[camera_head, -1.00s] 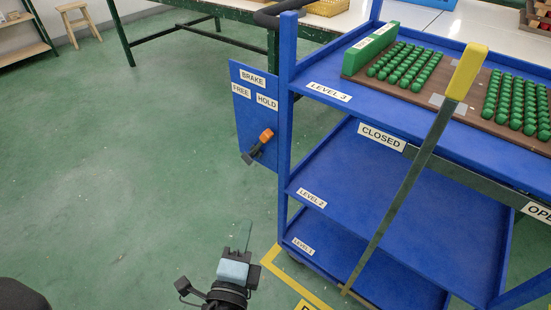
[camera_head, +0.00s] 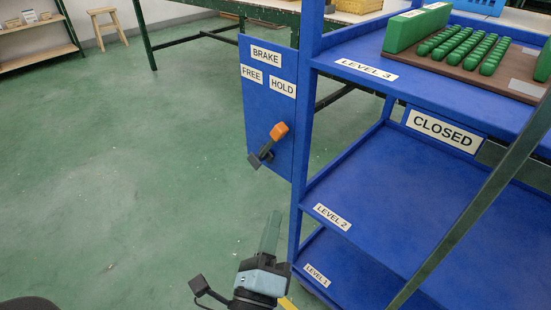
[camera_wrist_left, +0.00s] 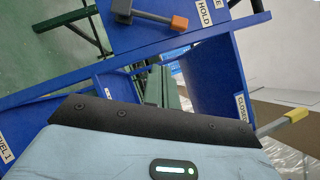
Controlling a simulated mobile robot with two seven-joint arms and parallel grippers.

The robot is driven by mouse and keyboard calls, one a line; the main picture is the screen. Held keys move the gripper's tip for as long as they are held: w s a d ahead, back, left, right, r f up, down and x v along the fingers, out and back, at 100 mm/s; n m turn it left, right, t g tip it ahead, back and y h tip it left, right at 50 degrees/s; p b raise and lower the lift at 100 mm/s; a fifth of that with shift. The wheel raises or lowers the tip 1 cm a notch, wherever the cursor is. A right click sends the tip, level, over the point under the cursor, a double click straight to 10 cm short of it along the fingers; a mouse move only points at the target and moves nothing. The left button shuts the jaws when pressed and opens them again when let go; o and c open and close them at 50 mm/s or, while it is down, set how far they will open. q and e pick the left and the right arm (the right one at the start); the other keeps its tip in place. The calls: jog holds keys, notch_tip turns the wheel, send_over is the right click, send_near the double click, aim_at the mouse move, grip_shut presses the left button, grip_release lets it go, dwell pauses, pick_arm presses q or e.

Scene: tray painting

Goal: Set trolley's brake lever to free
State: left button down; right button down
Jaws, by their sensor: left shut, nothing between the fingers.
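The brake lever (camera_head: 268,145) is on the blue brake panel (camera_head: 262,106) at the left end of the blue trolley (camera_head: 300,190). Its orange tip slants up and right, toward the HOLD label (camera_head: 283,87); the FREE label (camera_head: 252,75) is to the left. The lever also shows at the top of the left wrist view (camera_wrist_left: 150,17). My left gripper (camera_head: 270,230) is shut and empty, below the lever and clear of it, left of the trolley's lower shelves. It also shows in the left wrist view (camera_wrist_left: 160,88). My right gripper is not in view.
The trolley's top shelf holds a brown tray (camera_head: 470,75) with green pieces and a green block (camera_head: 415,28). A long bar (camera_head: 475,205) slants across the trolley's right side. A green-framed table stands behind. The floor left of the panel is clear.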

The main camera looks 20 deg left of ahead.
pick_arm(q)
jog(key=shift+w, duration=0.1)
jog(key=p, duration=0.1)
send_near(271, 144)
jog(key=w+d, duration=0.3)
jog(key=w, duration=0.1)
jog(key=shift+w+a+r+p, duration=0.35)
jog(key=shift+w+a+r, duration=0.15)
jog(key=shift+w+a, duration=0.2)
jog(key=shift+w+a+r+p, duration=0.3)
jog(key=shift+w+a+r, duration=0.2)
jog(key=shift+w+a, duration=0.15)
